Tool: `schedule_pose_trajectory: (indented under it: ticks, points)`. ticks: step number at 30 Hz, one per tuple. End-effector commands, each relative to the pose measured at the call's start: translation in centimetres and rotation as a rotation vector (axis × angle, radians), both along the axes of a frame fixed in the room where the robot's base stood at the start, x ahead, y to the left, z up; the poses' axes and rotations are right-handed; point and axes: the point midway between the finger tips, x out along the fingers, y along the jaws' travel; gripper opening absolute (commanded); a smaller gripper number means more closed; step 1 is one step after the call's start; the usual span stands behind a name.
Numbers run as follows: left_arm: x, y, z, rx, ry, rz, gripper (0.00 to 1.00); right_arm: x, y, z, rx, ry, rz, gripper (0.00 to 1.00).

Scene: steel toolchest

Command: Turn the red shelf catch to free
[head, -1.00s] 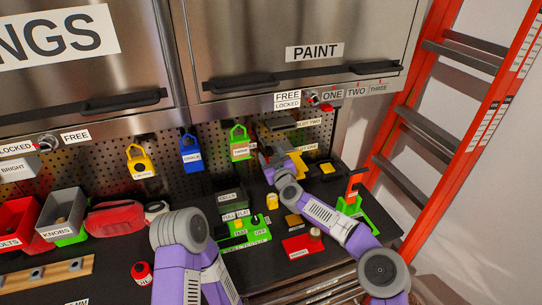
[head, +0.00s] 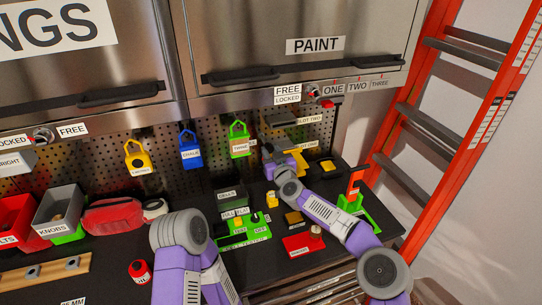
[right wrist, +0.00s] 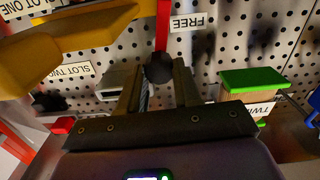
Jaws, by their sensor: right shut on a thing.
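A green-topped block (right wrist: 254,80) is right of my fingers. In the head view a green tray (head: 243,232) and a red pad (head: 301,245) lie on the bench below my right forearm.

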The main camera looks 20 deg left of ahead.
Motion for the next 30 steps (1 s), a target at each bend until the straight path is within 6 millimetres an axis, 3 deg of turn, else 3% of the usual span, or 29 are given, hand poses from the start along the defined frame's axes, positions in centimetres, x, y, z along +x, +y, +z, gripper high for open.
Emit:
schedule_pose_trajectory:
  ticks: [12,30]
  points:
    - [0.0,0.0,-3.5,0.0,0.0,0.0,0.43,0.1,-0.1,-0.2,0.324,0.215,-0.002,0.02]
    - [0.0,0.0,-6.3,0.0,0.0,0.0,0.43,0.1,-0.2,-0.2,0.795,0.535,0.0,0.02]
